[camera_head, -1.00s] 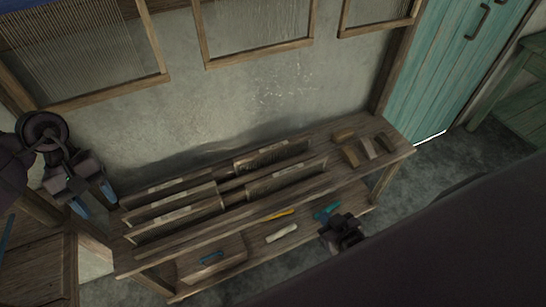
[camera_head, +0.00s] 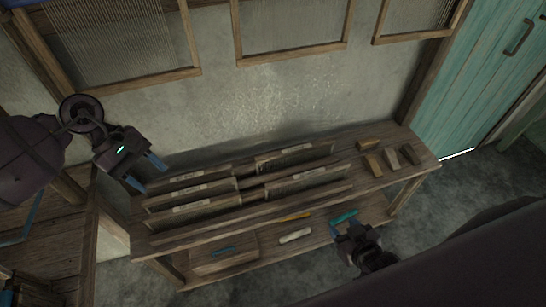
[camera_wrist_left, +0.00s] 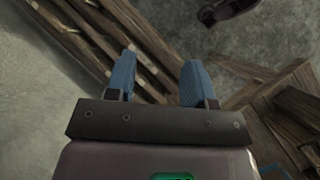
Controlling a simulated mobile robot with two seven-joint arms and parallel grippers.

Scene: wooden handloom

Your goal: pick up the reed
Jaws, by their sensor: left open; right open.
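Several reeds, long flat wooden-framed strips with pale labels, stand on edge in two columns on the bench top in the head view. One is the back-left reed (camera_head: 200,174); another is the back-right reed (camera_head: 290,153). I cannot tell which one the task means. My left gripper (camera_head: 148,173) is open and empty, above the left end of the rack. In the left wrist view, the open blue fingers (camera_wrist_left: 158,65) have nothing between them, and slatted wood (camera_wrist_left: 115,40) lies below to the upper left. My right gripper (camera_head: 342,230) is open by the bench's front, partly hidden.
The bench (camera_head: 415,165) holds small wooden blocks (camera_head: 390,158) at its right end. Frames (camera_head: 290,52) hang on the wall behind.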

